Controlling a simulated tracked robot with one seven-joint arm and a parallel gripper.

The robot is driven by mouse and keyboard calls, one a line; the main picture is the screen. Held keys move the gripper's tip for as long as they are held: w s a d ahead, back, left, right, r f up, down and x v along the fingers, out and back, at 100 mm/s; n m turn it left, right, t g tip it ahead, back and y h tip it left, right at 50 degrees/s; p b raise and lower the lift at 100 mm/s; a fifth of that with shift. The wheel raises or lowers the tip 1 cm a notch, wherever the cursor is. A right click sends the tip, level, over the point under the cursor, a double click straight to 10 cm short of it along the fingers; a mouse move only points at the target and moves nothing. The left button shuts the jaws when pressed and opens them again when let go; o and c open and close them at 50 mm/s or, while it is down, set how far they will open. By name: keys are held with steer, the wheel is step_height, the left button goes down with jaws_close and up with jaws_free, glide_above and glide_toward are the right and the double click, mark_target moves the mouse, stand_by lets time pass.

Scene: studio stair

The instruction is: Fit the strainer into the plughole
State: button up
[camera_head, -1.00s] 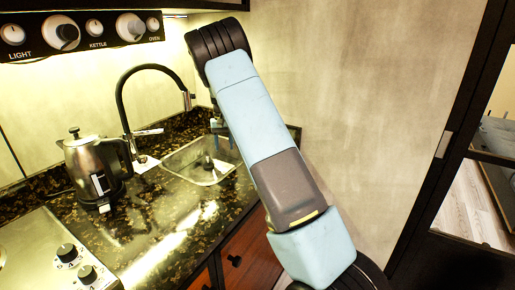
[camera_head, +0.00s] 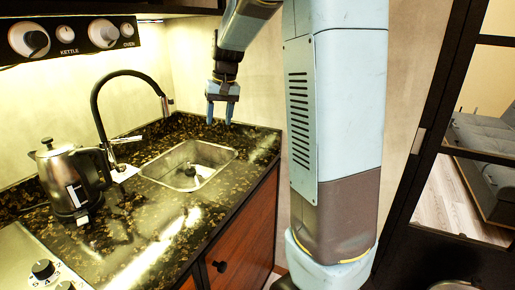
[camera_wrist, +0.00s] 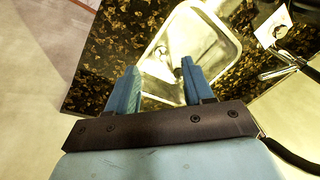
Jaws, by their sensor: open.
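The steel sink (camera_head: 222,153) is set into the dark speckled worktop. In it a small dark upright piece, which looks like the strainer's knob (camera_head: 189,170), stands on the basin floor. The plughole cannot be told apart from it, so I cannot tell whether the strainer sits in the hole or beside it. My gripper (camera_head: 220,112) is open and empty, fingers down, above and behind the sink, clear of the strainer. In the wrist view the sink (camera_wrist: 222,40) lies beyond my fingers (camera_wrist: 159,68), with the dark piece (camera_wrist: 160,52) small between them.
A black hose tap (camera_head: 97,100) arches beside the sink at the left. A steel kettle (camera_head: 70,185) stands left of it, near the hob (camera_head: 30,265). A wall closes the worktop's back. A wooden cupboard front (camera_head: 250,225) drops below the front edge.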

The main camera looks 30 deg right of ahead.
steer(key=s+a+r+t, duration=0.1)
steer(key=s+t, duration=0.1)
steer(key=s, duration=1.2)
steer(key=s+a+r+n+t+h, duration=0.1)
steer(key=s+r+t, duration=0.1)
steer(key=s, duration=1.3)
steer(key=shift+s+n+h, duration=0.15)
steer(key=shift+n+h, duration=0.15)
steer(key=shift+c, duration=0.9)
steer(key=shift+d, duration=0.15)
